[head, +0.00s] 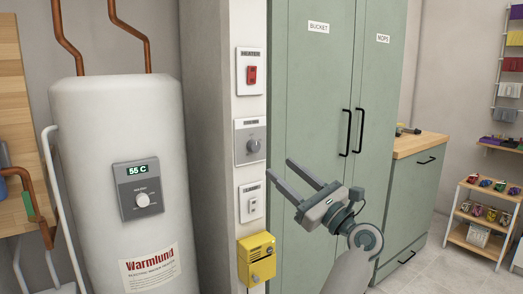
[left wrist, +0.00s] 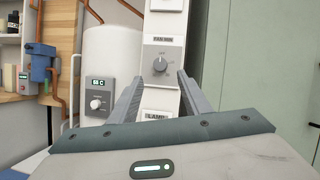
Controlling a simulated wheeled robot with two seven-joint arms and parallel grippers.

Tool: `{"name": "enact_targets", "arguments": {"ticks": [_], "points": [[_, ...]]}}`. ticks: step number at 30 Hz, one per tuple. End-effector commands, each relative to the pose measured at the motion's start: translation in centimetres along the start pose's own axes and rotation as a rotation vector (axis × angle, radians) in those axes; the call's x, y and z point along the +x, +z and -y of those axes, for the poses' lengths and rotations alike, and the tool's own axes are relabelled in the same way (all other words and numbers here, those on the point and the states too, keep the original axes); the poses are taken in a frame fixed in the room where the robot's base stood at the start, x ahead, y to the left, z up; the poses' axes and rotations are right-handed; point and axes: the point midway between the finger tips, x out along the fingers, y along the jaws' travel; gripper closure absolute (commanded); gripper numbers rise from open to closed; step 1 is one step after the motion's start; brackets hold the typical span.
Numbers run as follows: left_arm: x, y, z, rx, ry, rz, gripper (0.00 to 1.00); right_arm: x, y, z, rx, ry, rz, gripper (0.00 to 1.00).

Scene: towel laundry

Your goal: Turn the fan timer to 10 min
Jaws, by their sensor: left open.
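The fan timer (head: 250,141) is a grey plate with a round knob (head: 254,146) on the white pillar, between the heater switch and the lamp switch. In the left wrist view the timer (left wrist: 163,54) and its knob (left wrist: 160,65) show ahead, beyond the fingertips; the scale is too small to read. My left gripper (head: 279,166) is open and empty. In the head view its fingers point up and left, with the tips right of and a little below the knob, apart from it. In the left wrist view the fingers (left wrist: 160,77) stand either side of the knob's line. My right gripper is not in view.
The heater switch (head: 251,73) is red, above the timer. The lamp switch (head: 252,203) and a yellow box (head: 257,262) are below. A white water heater (head: 110,110) reading 55 C stands left. Green cabinets (head: 310,90) with black handles stand right of the pillar.

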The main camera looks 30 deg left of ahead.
Motion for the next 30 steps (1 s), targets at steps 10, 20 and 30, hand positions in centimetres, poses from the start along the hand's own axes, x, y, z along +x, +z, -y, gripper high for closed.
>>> {"name": "enact_targets", "arguments": {"ticks": [10,20,30], "points": [[6.3,0.1,0.0,0.000,0.001,0.002,0.56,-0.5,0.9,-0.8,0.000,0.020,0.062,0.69],[9.4,0.0,0.0,0.000,-0.001,0.000,0.56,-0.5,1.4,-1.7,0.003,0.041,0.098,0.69],[9.7,0.0,0.0,0.000,-0.001,0.000,0.56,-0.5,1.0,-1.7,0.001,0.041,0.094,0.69]]}}
